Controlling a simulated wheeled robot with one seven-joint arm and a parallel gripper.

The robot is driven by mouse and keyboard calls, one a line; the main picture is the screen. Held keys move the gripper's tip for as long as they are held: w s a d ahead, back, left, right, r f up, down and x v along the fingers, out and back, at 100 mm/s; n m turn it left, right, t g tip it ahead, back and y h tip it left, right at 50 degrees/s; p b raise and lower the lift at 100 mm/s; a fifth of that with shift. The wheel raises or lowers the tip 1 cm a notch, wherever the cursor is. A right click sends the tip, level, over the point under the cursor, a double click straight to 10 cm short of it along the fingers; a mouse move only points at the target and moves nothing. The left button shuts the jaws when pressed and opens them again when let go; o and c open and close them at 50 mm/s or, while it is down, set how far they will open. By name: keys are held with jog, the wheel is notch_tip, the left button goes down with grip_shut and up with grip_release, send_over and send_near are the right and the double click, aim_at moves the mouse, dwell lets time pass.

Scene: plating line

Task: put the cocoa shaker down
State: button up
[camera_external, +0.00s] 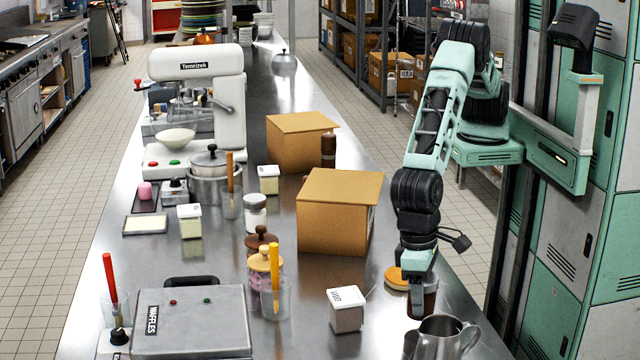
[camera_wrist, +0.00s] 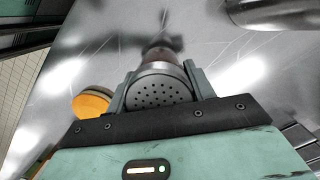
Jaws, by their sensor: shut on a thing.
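The cocoa shaker (camera_external: 424,302) is a dark brown cylinder at the right front of the steel counter. In the wrist view its perforated grey metal lid (camera_wrist: 160,92) faces the camera. My gripper (camera_external: 418,284) is shut on the shaker from above, with one finger on each side in the wrist view (camera_wrist: 157,84). The shaker looks upright and is low over the counter. I cannot tell whether its base touches the surface. The fingers hide part of its upper body.
A metal pitcher (camera_external: 440,340) stands close in front of the shaker. A round orange-topped item (camera_external: 397,278) lies just behind left; it also shows in the wrist view (camera_wrist: 92,103). A white labelled carton (camera_external: 346,310) and a cardboard box (camera_external: 333,222) stand left on the counter (camera_external: 385,340).

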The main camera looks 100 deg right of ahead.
jog(key=shift+f, duration=1.05)
jog(key=shift+f, duration=0.2)
jog(key=o, duration=1.1)
jog(key=shift+c, duration=0.2)
jog(key=shift+r, duration=0.2)
jog(key=r+b, duration=0.1)
jog(key=r, duration=0.3)
jog(key=w+r+b, duration=0.1)
jog(key=r, duration=0.3)
jog(key=r+b, duration=0.1)
jog(key=r, duration=0.3)
jog(key=shift+w+d, duration=0.15)
jog(key=shift+d, duration=0.2)
